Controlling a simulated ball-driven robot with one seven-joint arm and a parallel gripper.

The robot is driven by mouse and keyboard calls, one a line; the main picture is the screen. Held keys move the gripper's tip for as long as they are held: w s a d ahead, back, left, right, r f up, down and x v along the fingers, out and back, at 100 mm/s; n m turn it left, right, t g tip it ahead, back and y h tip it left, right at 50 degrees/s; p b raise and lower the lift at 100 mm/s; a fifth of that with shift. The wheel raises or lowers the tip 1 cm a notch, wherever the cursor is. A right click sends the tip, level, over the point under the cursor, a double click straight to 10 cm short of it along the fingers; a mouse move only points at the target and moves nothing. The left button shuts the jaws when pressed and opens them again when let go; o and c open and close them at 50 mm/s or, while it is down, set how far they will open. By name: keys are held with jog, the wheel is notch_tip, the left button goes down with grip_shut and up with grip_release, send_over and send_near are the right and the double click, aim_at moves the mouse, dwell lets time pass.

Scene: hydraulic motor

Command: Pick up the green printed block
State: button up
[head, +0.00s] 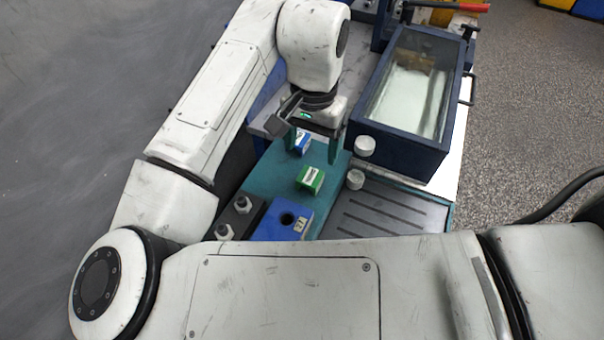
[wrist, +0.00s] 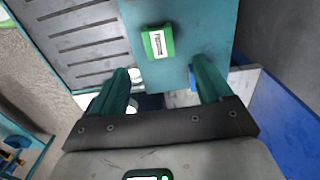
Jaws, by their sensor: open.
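The green printed block (head: 311,180) lies on the teal surface, with a white printed label on it. In the wrist view the green block (wrist: 167,39) is beyond the fingertips, near the top middle. My gripper (head: 312,153) is open, with its two teal fingers apart and pointing down. It is above and behind the green block in the head view, and apart from it. In the wrist view my gripper (wrist: 158,72) has no object held between its fingers.
A small blue-and-white block (head: 302,143) shows between the fingers in the head view. A larger blue block with a hole (head: 284,221) stands in front.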

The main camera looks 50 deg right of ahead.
aim_at(311, 176)
notch_tip(311, 176, down, 3)
jog(key=shift+f, duration=0.2)
jog(key=shift+s+a+f, duration=0.1)
jog(key=shift+f, duration=2.65)
jog(key=c, duration=1.1)
